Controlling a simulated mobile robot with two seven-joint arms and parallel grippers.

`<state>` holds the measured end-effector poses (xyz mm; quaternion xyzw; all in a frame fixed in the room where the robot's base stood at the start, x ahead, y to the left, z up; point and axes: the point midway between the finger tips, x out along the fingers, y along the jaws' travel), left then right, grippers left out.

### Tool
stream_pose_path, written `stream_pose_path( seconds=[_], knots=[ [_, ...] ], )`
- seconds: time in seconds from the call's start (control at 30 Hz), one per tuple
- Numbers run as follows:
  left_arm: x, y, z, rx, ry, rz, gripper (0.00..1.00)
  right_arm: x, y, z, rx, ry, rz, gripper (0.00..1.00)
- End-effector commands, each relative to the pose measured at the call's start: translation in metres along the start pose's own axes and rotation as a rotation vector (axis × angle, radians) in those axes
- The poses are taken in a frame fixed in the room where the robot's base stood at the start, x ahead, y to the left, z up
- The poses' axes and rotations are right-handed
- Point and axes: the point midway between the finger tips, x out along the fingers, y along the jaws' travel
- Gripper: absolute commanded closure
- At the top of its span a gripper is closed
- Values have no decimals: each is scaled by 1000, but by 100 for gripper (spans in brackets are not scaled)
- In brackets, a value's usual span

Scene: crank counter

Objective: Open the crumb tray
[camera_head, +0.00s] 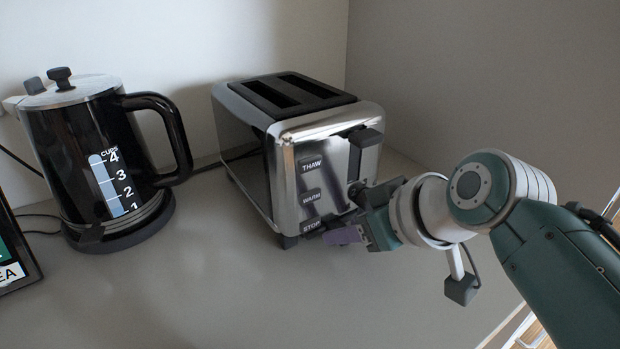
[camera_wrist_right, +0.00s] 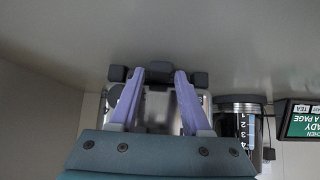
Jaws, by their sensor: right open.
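The chrome toaster (camera_head: 288,160) stands on the counter with its lever and button end towards my right arm. My right gripper (camera_head: 345,228) is at the low part of that end, beside the STOP button. Its purple fingers are apart, and nothing is seen held. In the right wrist view, which looks upside down, the open fingers of my right gripper (camera_wrist_right: 159,76) point at the toaster's base. A dark block (camera_wrist_right: 159,68) shows between the fingertips; I cannot tell whether it is the crumb tray's front. In the head view the crumb tray is hidden behind my gripper. My left gripper is not in view.
A black kettle (camera_head: 92,155) stands on its base left of the toaster. A dark screen (camera_head: 14,262) is at the left edge. Walls close off the back and right. The counter (camera_head: 210,290) in front of the toaster is clear.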

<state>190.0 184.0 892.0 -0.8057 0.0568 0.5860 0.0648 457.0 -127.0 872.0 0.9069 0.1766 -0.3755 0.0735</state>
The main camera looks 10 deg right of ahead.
Motion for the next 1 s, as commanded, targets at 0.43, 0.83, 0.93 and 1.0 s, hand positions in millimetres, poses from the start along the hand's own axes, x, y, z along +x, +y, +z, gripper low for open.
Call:
stream_pose_path(
  seconds=[0.43,0.83,0.93,1.0],
  knots=[
    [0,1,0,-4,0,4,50,0,0,0,0,-1,0,95],
    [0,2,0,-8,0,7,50,0,0,0,0,-1,0,100],
    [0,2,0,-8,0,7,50,0,0,0,0,-1,0,100],
    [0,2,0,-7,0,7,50,0,0,0,0,-1,0,100]
  ],
)
